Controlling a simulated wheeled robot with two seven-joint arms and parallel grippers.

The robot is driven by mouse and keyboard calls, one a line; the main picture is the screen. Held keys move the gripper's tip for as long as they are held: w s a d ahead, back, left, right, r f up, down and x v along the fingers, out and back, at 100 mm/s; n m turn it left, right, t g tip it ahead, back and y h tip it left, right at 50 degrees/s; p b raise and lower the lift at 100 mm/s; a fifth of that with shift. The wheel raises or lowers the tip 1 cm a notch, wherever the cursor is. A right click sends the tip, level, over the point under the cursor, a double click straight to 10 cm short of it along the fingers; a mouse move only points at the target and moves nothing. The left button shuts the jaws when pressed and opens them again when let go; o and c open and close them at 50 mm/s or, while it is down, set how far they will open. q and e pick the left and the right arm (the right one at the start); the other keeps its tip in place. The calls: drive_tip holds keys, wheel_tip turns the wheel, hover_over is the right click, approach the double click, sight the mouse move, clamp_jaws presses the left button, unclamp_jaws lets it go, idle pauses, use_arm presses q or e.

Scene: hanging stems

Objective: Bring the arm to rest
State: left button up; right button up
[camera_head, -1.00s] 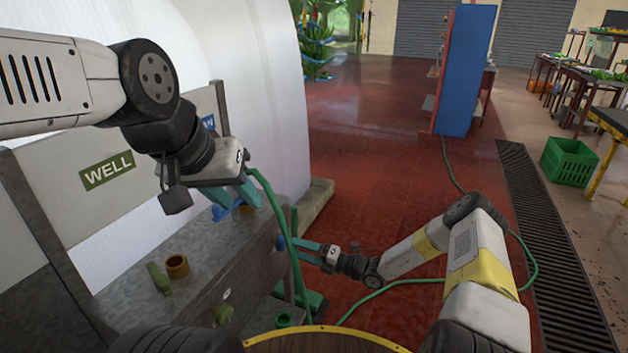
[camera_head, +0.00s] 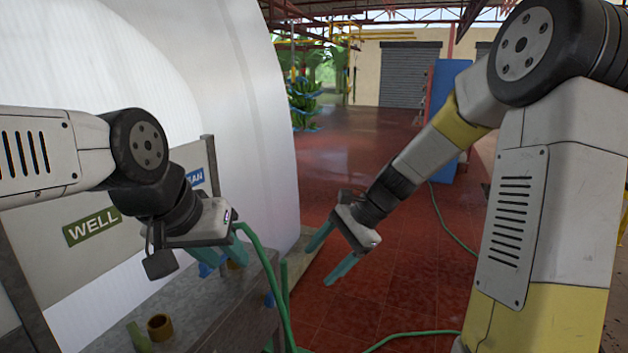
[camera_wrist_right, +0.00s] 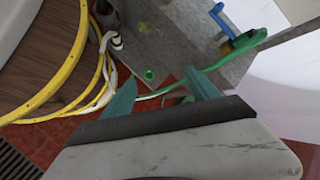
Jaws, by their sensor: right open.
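My right gripper (camera_head: 322,264) is open and empty, with its two teal fingers apart above the red floor, right of the bench. The same gripper (camera_wrist_right: 160,88) spreads its fingers in the right wrist view. My left gripper (camera_head: 222,252) is low over the grey bench in the head view. A green hose (camera_head: 262,256) runs beside its fingers and down past the bench. Whether those fingers hold the hose is not clear.
Green hose crosses the floor. A blue cabinet (camera_head: 445,85) stands further back. Yellow hose (camera_wrist_right: 75,60) lies near the right wrist.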

drive_tip(key=s+d+r+n+t+h, duration=0.5)
drive_tip(key=s+d+r+n, duration=0.6)
drive_tip(key=s, duration=0.4)
drive_tip(key=shift+s+d+r+t, duration=0.2)
drive_tip(key=shift+d+r+t, duration=0.1)
drive_tip(key=shift+d+t, duration=0.25)
drive_tip(key=shift+a, duration=0.1)
